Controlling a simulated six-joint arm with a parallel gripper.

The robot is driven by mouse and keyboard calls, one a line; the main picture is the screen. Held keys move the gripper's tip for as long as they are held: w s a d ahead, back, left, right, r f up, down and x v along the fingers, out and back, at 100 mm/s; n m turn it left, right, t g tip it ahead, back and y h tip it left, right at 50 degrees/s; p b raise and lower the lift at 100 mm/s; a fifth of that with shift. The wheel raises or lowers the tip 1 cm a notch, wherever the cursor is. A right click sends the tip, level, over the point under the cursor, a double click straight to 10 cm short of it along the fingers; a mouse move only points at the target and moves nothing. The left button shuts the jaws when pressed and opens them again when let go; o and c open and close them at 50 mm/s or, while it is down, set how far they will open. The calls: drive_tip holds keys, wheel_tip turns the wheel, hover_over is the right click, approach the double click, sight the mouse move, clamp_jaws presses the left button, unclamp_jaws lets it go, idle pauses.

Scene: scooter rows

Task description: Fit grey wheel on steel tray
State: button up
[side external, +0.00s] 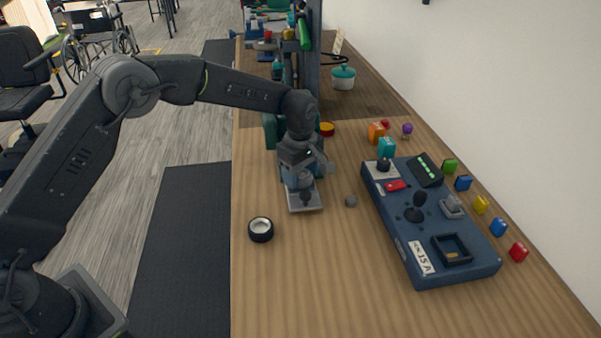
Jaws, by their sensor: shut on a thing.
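A flat steel-grey tray (305,207) with a pale rim is on or just above the wooden bench, directly below my gripper (304,190). My gripper points down and is shut on a small dark piece (306,198) at the middle of this tray. My fingers partly hide the piece, and I cannot tell whether it is part of the tray or separate. A wheel with a black tyre and pale grey hub (261,229) lies flat on the bench, left of and nearer than the tray.
A dark blue panel (411,241) with a joystick, switches and a square socket stands to the right. Several coloured blocks line its far right side. The near bench (300,290) is clear.

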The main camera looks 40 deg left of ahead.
drive_tip(key=shift+f, duration=0.3)
idle(0.5)
drive_tip(key=o, duration=1.3)
drive_tip(key=shift+f, duration=0.1)
drive_tip(key=shift+c, duration=0.2)
drive_tip(key=shift+r, duration=3.1)
drive_tip(key=s+d+r+m+t, duration=0.2)
drive_tip(key=s+r+m, duration=0.1)
drive_tip(key=s+m, duration=0.65)
drive_tip(key=s+a+r+m+t, duration=0.1)
drive_tip(key=s+a+r+m, duration=0.1)
drive_tip(key=s, duration=0.6)
drive_tip(key=s+a+r+m+t, duration=0.1)
drive_tip(key=s+a+r, duration=0.3)
drive_tip(key=s, duration=0.4)
drive_tip(key=s+a+r+m+t, duration=0.1)
drive_tip(key=s+a+r+m, duration=0.2)
drive_tip(key=s, duration=0.5)
drive_tip(key=shift+s+a+r+t, duration=0.2)
drive_tip(key=shift+a+r+t, duration=0.1)
drive_tip(key=shift+r, duration=0.2)
